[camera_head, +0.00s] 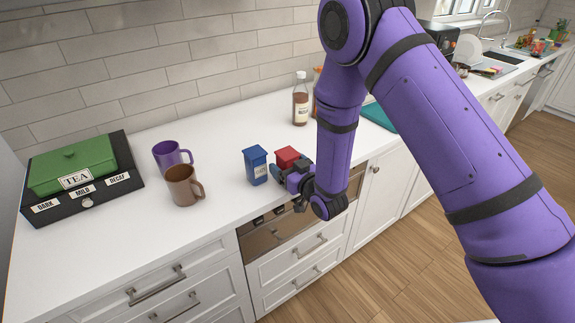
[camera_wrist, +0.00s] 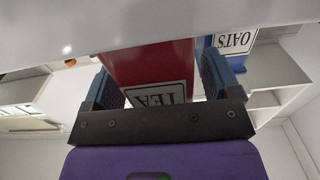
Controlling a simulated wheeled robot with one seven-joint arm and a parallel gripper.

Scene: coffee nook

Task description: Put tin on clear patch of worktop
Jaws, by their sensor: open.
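A red tin (camera_head: 287,156) with a TEA label is on the white worktop (camera_head: 215,226), partly hidden behind my gripper (camera_head: 284,173). The wrist view shows the red tin (camera_wrist: 150,65) between the two blue fingers of my gripper (camera_wrist: 160,82), which are open with one on each side. I cannot tell whether the fingers touch it. A blue tin (camera_head: 256,166) stands upright just left of the red one. Its OATS label shows in the wrist view, where the blue tin (camera_wrist: 235,40) is beside the right finger.
A purple mug (camera_head: 168,157) and a brown mug (camera_head: 181,187) stand left of the tins. A green TEA box (camera_head: 70,172) sits on a black labelled case (camera_head: 122,180) at far left. A bottle (camera_head: 300,103) stands behind. The worktop between brown mug and blue tin is bare.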

